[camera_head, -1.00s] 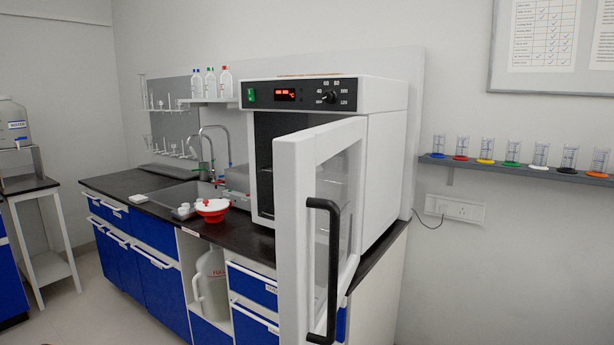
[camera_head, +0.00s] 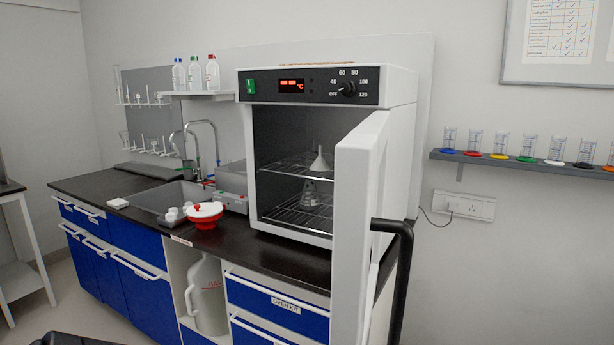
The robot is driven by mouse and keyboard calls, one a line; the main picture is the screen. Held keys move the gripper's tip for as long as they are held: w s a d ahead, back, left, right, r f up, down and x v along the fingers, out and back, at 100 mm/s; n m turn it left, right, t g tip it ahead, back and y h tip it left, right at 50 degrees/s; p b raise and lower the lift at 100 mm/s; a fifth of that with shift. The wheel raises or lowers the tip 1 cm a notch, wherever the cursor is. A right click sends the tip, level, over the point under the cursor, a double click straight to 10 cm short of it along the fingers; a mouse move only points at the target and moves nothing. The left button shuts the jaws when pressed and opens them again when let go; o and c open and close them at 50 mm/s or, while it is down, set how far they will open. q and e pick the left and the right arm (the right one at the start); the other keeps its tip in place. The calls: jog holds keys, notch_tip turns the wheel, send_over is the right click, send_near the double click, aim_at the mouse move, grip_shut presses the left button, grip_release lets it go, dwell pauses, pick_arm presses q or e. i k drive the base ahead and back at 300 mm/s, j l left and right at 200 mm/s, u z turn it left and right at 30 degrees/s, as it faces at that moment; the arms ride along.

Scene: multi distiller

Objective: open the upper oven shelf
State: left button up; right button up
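The white oven (camera_head: 400,90) stands on the dark counter with its door (camera_head: 358,230) swung wide open toward me. The door has a black handle (camera_head: 400,290). Inside, the upper wire shelf (camera_head: 283,166) lies level within the oven cavity, and a pale funnel (camera_head: 320,162) stands on it with its stem up. The lower wire shelf (camera_head: 285,215) holds a grey cone-shaped item (camera_head: 309,193). The open door hides the right side of the cavity. Neither gripper shows clearly; only a dark shape cuts into the bottom left edge, and I cannot tell what it is.
A red and white bowl-like container (camera_head: 205,215) and small white pieces sit on the counter left of the oven, near the sink (camera_head: 160,197). Bottles (camera_head: 195,74) stand on a wall shelf. A rack of coloured-base beakers (camera_head: 520,163) hangs at right. The open door blocks the right front.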

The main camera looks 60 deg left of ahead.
aim_at(320, 179)
jog(key=k+j, duration=0.1)
jog(key=j, duration=0.4)
jog(key=k+j, duration=0.1)
jog(key=j, duration=0.45)
jog(key=k+j+z, duration=0.1)
jog(key=j, duration=0.4)
